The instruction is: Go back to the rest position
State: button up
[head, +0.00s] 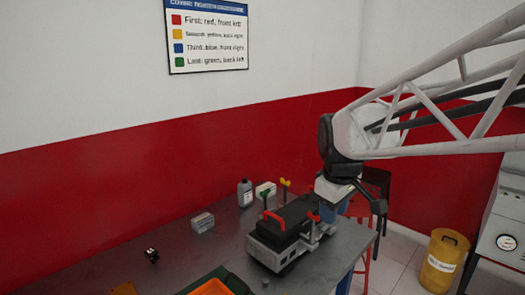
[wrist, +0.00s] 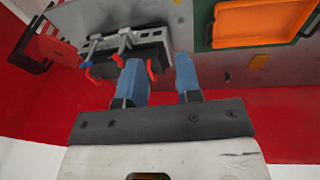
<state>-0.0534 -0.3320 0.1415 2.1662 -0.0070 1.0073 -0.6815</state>
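My gripper (head: 335,199) is at the right end of the grey and black engine trainer (head: 283,238) on the table in the head view. I cannot tell whether a finger touches the trainer.
The grey table (head: 170,262) holds a grey bottle (head: 244,193), a white-green box (head: 265,189), a grey box (head: 203,222), a small black item (head: 151,255) and an orange tray (head: 212,287). A red stool (head: 361,208) and yellow bin (head: 442,262) stand right. A sign (head: 207,35) hangs on the wall.

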jog(key=s+d+f+m, duration=0.1)
jog(key=s+f+m, duration=0.2)
jog(key=s, duration=0.7)
jog(key=s+d+f+m, duration=0.2)
jog(key=s+f+m, duration=0.2)
jog(key=s, duration=0.6)
jog(key=shift+m+t, duration=0.4)
jog(key=shift+m, duration=0.4)
jog(key=shift+w, duration=0.15)
